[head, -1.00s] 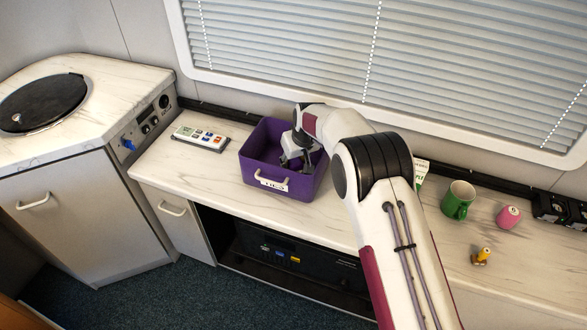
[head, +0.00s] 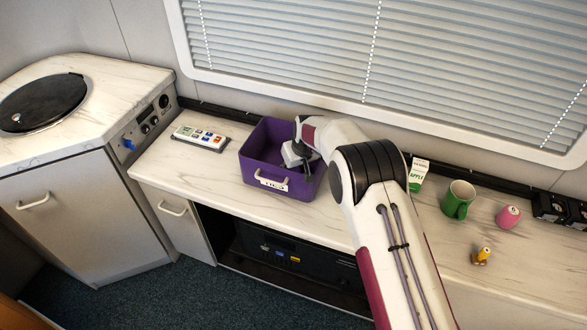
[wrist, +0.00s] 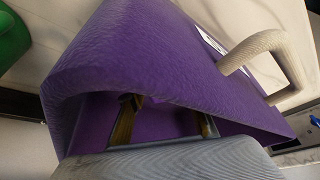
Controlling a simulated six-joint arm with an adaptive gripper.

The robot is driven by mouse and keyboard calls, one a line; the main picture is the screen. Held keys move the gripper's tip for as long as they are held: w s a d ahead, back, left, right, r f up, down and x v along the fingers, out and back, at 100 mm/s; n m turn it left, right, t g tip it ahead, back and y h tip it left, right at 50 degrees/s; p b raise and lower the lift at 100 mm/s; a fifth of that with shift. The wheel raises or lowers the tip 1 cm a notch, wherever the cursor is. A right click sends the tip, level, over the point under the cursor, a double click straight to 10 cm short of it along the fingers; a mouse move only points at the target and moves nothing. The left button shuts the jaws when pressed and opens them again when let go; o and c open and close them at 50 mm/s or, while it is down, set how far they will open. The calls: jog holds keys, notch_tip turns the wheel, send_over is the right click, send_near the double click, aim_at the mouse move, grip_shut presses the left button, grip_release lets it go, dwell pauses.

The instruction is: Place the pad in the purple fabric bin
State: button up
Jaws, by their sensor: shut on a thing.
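The purple fabric bin (head: 262,150) stands upright on the counter, with a pale handle and a label on its front. It fills much of the wrist view (wrist: 165,60), with its handle at the upper right. My gripper (wrist: 165,128) is at the bin's opening, shut on the pad. The fingertips are mostly hidden.
A remote-like keypad (head: 200,138) lies left of the bin. To the right stand a green-and-white carton (head: 419,174), a green mug (head: 458,200), a pink can-like object (head: 509,217) and a small yellow item (head: 482,256). The window blinds (head: 380,60) are behind.

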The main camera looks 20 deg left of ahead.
jog(key=shift+f, duration=0.25)
jog(key=o, duration=1.1)
jog(key=shift+f, duration=0.15)
jog(key=shift+o, duration=0.2)
jog(key=shift+s+d, duration=0.1)
jog(key=shift+f, duration=0.1)
jog(key=shift+v, duration=1.4)
jog(key=v, duration=1)
jog(key=shift+w, duration=0.25)
